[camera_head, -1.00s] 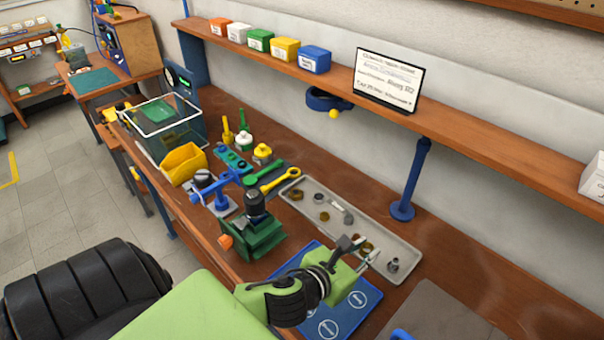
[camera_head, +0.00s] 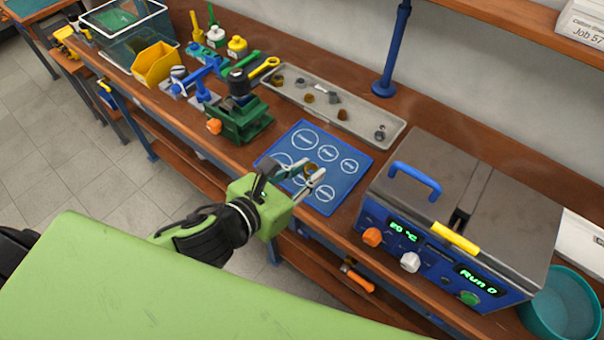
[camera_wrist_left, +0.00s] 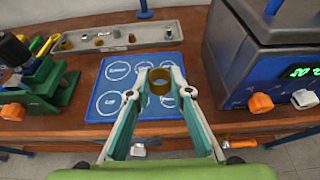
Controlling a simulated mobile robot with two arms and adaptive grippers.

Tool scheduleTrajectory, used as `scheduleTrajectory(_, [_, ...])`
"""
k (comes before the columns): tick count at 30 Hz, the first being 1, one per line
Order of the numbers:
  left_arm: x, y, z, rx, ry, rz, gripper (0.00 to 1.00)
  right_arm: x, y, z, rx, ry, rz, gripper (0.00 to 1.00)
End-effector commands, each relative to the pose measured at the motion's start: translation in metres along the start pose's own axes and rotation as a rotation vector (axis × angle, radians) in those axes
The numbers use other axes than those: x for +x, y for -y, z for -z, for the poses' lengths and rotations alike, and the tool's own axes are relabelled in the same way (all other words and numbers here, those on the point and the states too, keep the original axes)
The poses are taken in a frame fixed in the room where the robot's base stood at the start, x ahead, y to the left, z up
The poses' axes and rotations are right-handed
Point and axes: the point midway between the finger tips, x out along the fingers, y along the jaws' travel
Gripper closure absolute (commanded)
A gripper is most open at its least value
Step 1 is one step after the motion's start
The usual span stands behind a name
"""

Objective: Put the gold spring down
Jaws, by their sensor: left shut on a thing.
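My left gripper (camera_head: 299,180) is shut on the gold spring (camera_head: 310,168), a short gold ring-like coil. In the left wrist view the gold spring (camera_wrist_left: 160,81) sits between the fingertips (camera_wrist_left: 160,84), in front of the blue mat (camera_wrist_left: 117,72). In the head view the blue mat (camera_head: 345,188) lies on the bench with white labelled circles, and the gripper reaches over its front part. I cannot tell how far the spring is above the mat. My right gripper is not in view.
A grey tray (camera_head: 362,124) with several small parts lies behind the mat. A green vise (camera_head: 240,122) stands left of it. A blue and grey machine (camera_head: 475,200) with knobs and a handle stands close on the right. A teal bin (camera_head: 562,305) is at far right.

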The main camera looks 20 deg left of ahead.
Motion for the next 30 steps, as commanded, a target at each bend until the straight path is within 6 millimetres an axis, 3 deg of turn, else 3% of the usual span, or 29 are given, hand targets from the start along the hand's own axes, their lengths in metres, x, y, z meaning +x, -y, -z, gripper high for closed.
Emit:
scheduleTrajectory(5, [0.035, -0.031, 0.003, -0.001, -0.005, -0.009, 0.98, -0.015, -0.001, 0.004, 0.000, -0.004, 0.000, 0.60])
scheduleTrajectory(12, [0.073, -0.051, 0.033, -0.003, -0.006, -0.006, 0.98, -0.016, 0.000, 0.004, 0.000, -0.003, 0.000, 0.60])
scheduleTrajectory(20, [0.090, -0.060, 0.046, -0.002, -0.006, -0.005, 0.98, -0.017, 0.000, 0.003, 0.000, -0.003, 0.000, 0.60])
scheduleTrajectory(26, [0.100, -0.060, 0.072, -0.003, -0.006, -0.004, 0.98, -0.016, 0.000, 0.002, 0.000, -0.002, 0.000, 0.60])
scheduleTrajectory(30, [0.102, -0.060, 0.074, -0.001, -0.004, -0.003, 0.98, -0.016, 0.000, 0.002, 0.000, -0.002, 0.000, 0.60])
